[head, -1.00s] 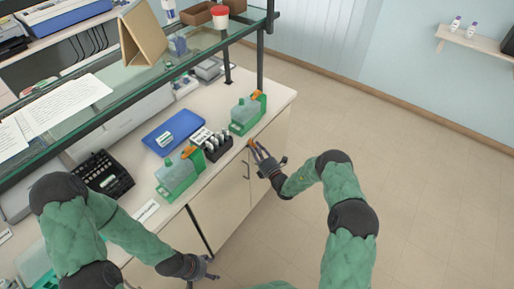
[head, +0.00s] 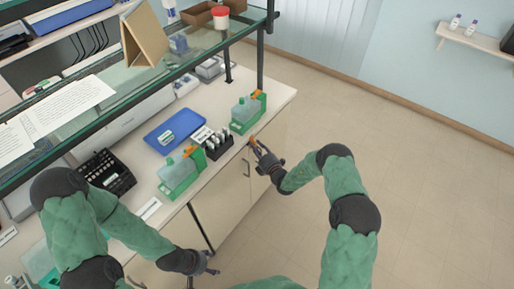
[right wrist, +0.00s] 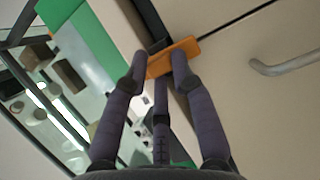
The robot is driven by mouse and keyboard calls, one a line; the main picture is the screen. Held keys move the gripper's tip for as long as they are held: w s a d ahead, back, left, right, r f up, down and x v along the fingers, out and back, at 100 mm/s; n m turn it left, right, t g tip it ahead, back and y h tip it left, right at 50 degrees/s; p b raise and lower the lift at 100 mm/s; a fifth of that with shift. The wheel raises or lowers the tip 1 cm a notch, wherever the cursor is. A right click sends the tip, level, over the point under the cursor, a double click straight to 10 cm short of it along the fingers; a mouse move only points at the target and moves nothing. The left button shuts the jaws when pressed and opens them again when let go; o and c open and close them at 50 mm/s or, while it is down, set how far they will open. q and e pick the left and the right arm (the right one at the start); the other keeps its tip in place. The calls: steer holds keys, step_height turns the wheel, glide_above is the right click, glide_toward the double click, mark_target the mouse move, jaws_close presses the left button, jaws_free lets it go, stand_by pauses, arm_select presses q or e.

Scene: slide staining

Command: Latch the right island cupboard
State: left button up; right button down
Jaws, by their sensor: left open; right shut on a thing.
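The right island cupboard (head: 262,165) has pale beige doors under the counter, and they look closed in the head view. An orange latch piece (right wrist: 173,57) sits at the top edge of the doors, beside the seam, in the right wrist view. My right gripper (head: 256,147) is at the latch, its fingers closed around the orange piece; its fingers also show in the right wrist view (right wrist: 160,65). A metal door handle (right wrist: 285,65) lies to the right of the latch there. My left gripper (head: 210,263) is open and empty, low by the cupboard front, apart from the doors.
A glass shelf (head: 120,85) runs above. The floor (head: 400,140) to the right is clear.

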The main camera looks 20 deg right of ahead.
steer(key=c, duration=1)
jaws_free()
steer(key=shift+w, duration=0.1)
steer(key=shift+c, duration=0.2)
steer(key=v, duration=1.2)
